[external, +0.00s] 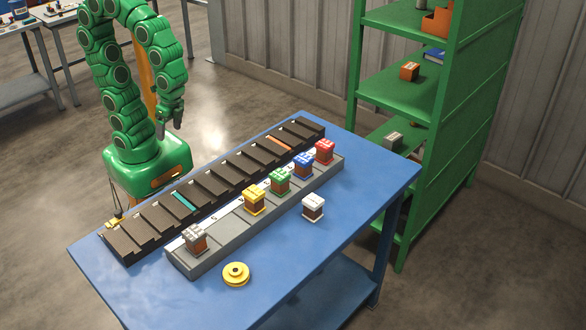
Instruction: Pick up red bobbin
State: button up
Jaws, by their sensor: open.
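The red bobbin (325,151) stands upright at the far right end of the grey rack (222,228) on the blue table. It has a red top, a brown winding and a red base. My gripper (170,128) is open and points down, beyond the dark slotted rack and to the left of the red bobbin. It is well apart from the bobbin and appears empty.
A white bobbin (313,207) and yellow disc (236,274) lie on the table (345,240). The dark slotted rack (160,216) runs behind. Green shelves (425,130) stand right.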

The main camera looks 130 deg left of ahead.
jog(key=w+d+r+n+t+h, duration=0.1)
jog(key=w+d+n+t+h, duration=0.15)
jog(key=w, duration=0.55)
jog(key=w+d+r+n+t+h, duration=0.1)
jog(key=w+d+n+t+h, duration=0.15)
jog(key=w, duration=0.45)
jog(key=w+a+r+n+t+h, duration=0.1)
jog(key=w+a+r+n+t, duration=0.25)
jog(key=w, duration=0.45)
jog(key=w+a+r+n+t+h, duration=0.1)
jog(key=w+a+r+n+t, duration=0.1)
jog(key=w+n, duration=0.35)
jog(key=w+a+n+t+y, duration=0.2)
jog(key=w+a+n+t, duration=0.45)
jog(key=a, duration=0.65)
jog(key=n+g+y, duration=0.1)
jog(key=n+y, duration=0.5)
jog(key=n, duration=0.7)
send_near(331, 153)
jog(key=shift+w+d+r+m, duration=0.25)
jog(key=shift+w, duration=0.35)
jog(key=shift+w+f, duration=0.15)
jog(key=shift+f, duration=0.3)
jog(key=shift+x, duration=3.75)
